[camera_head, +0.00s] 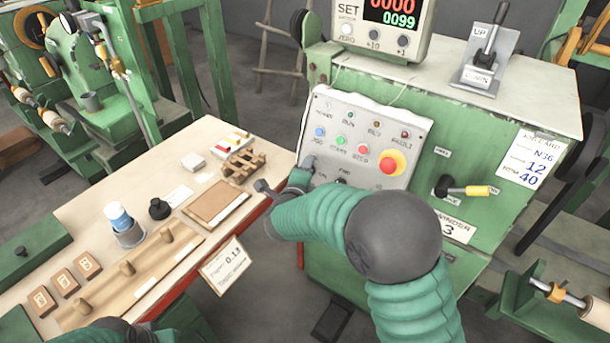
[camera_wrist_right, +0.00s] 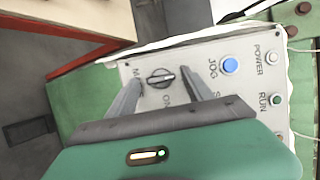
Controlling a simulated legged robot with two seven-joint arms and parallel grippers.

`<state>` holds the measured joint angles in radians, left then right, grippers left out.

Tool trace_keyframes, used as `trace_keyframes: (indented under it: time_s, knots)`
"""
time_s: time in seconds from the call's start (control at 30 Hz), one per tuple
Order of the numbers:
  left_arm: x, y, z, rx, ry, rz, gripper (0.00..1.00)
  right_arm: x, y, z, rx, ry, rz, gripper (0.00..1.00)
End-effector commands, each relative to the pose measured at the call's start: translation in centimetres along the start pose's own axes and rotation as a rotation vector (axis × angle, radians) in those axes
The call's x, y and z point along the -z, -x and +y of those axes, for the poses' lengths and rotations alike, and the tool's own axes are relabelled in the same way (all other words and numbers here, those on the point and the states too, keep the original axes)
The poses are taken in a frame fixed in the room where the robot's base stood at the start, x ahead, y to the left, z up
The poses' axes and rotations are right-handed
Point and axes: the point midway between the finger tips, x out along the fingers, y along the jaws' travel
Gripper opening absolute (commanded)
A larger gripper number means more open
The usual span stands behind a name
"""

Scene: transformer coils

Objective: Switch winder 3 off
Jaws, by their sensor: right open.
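Winder 3 is the green cabinet (camera_head: 450,160) with a "WINDER 3" label (camera_head: 457,231). Its grey control panel (camera_head: 345,120) carries lamps, blue, green and red buttons, and a red emergency stop (camera_head: 392,163) on yellow. A dark rotary knob (camera_wrist_right: 160,78) with an "ON" mark beside it is on the panel in the right wrist view. My right gripper (camera_wrist_right: 161,80) is open, its fingers on either side of the knob; contact cannot be told. In the head view the right gripper (camera_head: 308,165) is at the panel's lower left and hides the knob.
A lit counter (camera_head: 392,12) and an up/down lever (camera_head: 487,50) stand on the cabinet top. A yellow-gripped handle (camera_head: 470,190) juts from its front. The workbench (camera_head: 130,185) at left holds a cup (camera_head: 122,225), blocks and a wooden rack.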

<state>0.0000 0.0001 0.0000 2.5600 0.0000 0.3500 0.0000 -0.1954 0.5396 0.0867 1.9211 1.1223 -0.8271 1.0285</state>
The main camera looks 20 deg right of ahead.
Motion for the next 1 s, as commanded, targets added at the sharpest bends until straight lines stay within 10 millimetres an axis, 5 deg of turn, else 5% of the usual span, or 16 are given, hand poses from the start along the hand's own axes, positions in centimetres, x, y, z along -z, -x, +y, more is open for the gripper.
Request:
trace_keyframes:
  time_s: [0.17, 0.7, 1.0]
  knots:
    - [0.0, 0.1, 0.0, 0.0, 0.0, 0.0, 0.0, -0.1, 1.3, -0.1, 0.0, 0.0, -0.002, 0.6]
    - [0.3, 1.2, 0.0, 0.0, 0.0, 0.0, 0.0, -0.2, 15.2, 0.0, -0.001, 0.001, -0.003, 0.6]
    - [0.3, 1.3, 0.0, 0.0, 0.0, 0.0, 0.0, -0.1, 16.7, 0.2, -0.002, 0.001, 0.001, 0.6]
